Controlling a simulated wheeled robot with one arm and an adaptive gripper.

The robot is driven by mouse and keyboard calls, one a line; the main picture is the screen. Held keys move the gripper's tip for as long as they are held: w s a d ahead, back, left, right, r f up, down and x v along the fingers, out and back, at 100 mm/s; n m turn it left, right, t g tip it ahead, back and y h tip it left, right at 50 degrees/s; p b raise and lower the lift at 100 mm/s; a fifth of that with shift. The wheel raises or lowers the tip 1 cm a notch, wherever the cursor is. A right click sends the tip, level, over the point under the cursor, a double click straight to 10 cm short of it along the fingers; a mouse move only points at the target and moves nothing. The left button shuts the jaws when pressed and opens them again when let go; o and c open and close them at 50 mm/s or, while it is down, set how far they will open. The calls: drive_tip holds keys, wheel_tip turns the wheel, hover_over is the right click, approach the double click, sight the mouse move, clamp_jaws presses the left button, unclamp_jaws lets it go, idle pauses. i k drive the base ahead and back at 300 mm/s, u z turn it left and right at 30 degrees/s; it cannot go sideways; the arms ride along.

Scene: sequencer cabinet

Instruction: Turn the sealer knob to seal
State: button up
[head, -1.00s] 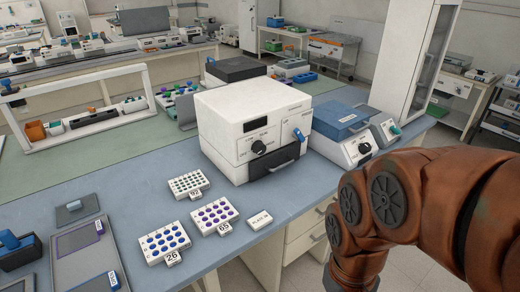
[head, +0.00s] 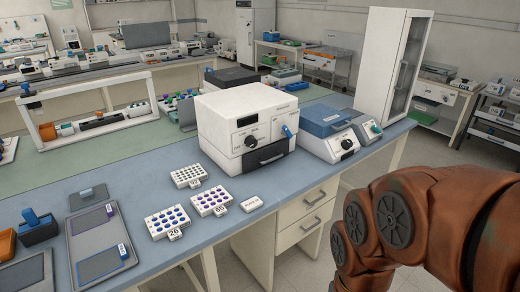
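A white boxy machine (head: 235,108) stands on the blue bench top. Its front has a dark display, a round black knob (head: 251,141), a blue lever (head: 288,131) and a black drawer front (head: 265,156). Small print by the knob is too small to read surely. To its right is a lower grey machine with a blue lid (head: 325,120) and its own black knob (head: 346,143). I cannot tell for sure which is the sealer. My arm's copper links fill the lower right, apart from both machines. My gripper is out of view.
Several well plates with number tags, one marked 26 (head: 167,222), and a small white block (head: 251,202) lie before the white machine. A small unit with a teal knob (head: 371,129) and a tall white cabinet (head: 394,65) stand right. Grey trays (head: 95,230) lie left.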

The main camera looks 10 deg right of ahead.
sight(250, 142)
drive_tip(key=z, duration=0.65)
drive_tip(key=i, duration=0.65)
drive_tip(key=u, duration=1.75)
